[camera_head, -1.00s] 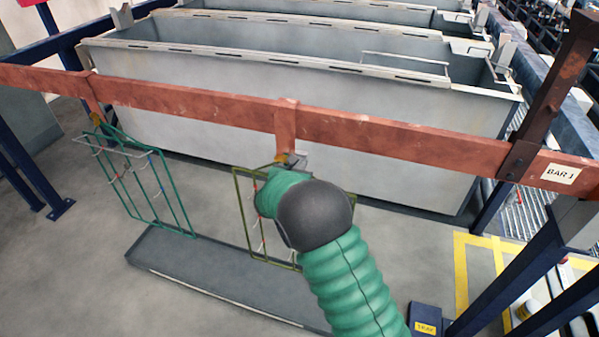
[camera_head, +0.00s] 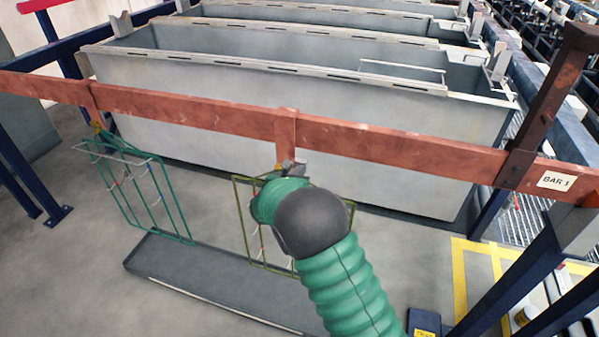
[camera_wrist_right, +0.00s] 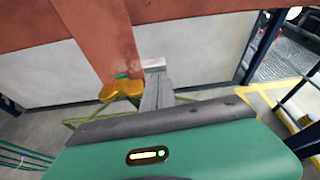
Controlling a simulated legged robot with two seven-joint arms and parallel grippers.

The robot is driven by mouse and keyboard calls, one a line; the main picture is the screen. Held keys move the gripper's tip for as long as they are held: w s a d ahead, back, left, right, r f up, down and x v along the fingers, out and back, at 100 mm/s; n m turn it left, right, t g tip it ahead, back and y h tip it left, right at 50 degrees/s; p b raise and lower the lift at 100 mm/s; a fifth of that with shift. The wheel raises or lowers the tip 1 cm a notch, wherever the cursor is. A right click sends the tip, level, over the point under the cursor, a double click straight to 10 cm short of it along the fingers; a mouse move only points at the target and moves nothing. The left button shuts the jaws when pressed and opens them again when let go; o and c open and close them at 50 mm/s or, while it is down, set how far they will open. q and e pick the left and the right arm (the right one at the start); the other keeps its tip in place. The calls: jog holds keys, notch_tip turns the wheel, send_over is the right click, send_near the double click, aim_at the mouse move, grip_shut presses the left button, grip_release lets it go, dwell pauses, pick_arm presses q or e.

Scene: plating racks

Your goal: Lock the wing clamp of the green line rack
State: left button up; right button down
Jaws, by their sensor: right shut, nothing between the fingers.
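A green wire rack (camera_head: 140,190) hangs at the left from the red-brown bar (camera_head: 390,143), with a small orange-yellow wing clamp (camera_head: 98,127) at its top. An olive wire rack (camera_head: 239,205) hangs from the middle hanger, partly hidden behind my right arm. In the right wrist view its yellow wing clamp (camera_wrist_right: 120,89) sits at the hanger's foot, with a small teal part on it. My right gripper (camera_head: 289,167) is shut and empty; its grey fingers (camera_wrist_right: 154,72) are just right of this clamp. I cannot tell whether they touch it. My left gripper is out of view.
Large grey tanks (camera_head: 330,110) stand behind the bar. A long grey tray (camera_head: 190,277) lies on the floor below the racks. A dark brown upright (camera_head: 548,95) and blue posts stand at the right. Open floor is at the left front.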

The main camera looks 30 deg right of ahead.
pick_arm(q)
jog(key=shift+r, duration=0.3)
pick_arm(e)
jog(key=shift+r+n, duration=0.2)
jog(key=shift+n, duration=0.1)
jog(key=shift+d+r+n+g+h+p, duration=0.1)
jog(key=shift+r+n+g+h+p, duration=0.55)
jog(key=shift+n, duration=0.35)
pick_arm(q)
jog(key=shift+b, duration=0.4)
pick_arm(e)
jog(key=shift+r, duration=0.3)
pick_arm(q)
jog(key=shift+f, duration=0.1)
